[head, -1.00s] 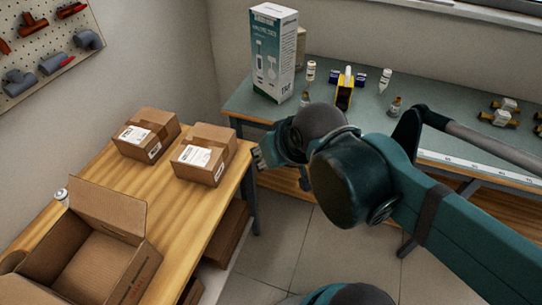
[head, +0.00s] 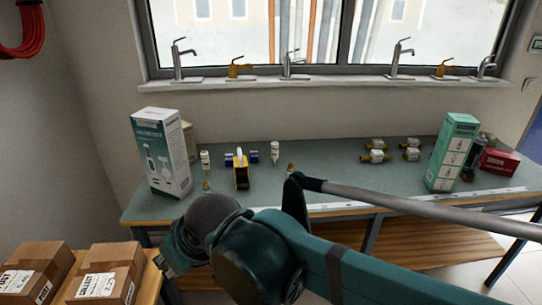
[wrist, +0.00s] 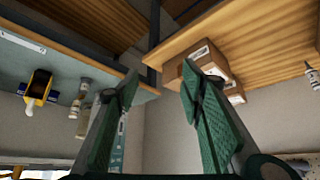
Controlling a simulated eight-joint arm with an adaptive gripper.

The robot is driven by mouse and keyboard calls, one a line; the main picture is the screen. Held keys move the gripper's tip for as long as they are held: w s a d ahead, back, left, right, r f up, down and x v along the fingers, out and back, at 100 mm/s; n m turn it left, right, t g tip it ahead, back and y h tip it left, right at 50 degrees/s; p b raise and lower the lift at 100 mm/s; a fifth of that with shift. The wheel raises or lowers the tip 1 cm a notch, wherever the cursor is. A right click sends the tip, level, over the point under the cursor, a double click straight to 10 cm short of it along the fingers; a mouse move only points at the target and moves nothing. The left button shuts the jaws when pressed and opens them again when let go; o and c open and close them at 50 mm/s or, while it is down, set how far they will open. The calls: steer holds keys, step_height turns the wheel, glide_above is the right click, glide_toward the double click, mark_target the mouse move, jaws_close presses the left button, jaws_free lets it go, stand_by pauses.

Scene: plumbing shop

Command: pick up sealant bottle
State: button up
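Several small bottles stand on the grey-green bench, and I cannot tell which is the sealant bottle.
Brass valves (head: 376,156) and a green box (head: 452,155) are at right. Two cardboard boxes (head: 104,275) sit on the wooden table. Faucets (head: 292,66) line the sill.

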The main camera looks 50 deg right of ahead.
steer(key=w+d+r+m+t+h+p, duration=0.1)
steer(key=w+d+r+m+h, duration=0.1)
steer(key=w+d+r, duration=0.4)
steer(key=w+d+r+m+h+p, duration=0.1)
steer(key=w+d+r+m, duration=0.1)
steer(key=w+d, duration=0.7)
steer(key=m+h+p, duration=0.3)
steer(key=m+h, duration=0.3)
steer(key=h, duration=0.2)
glide_above(275, 150)
steer(key=s+a, duration=0.3)
steer(key=a, duration=0.2)
step_height(275, 150, down, 4)
steer(key=f, duration=1)
steer(key=shift+s+d+f, duration=0.15)
steer(key=shift+d+f, duration=0.15)
steer(key=shift+f, duration=0.1)
steer(key=shift+d, duration=0.1)
steer(key=shift+x, duration=1.25)
steer(key=shift+f, duration=0.1)
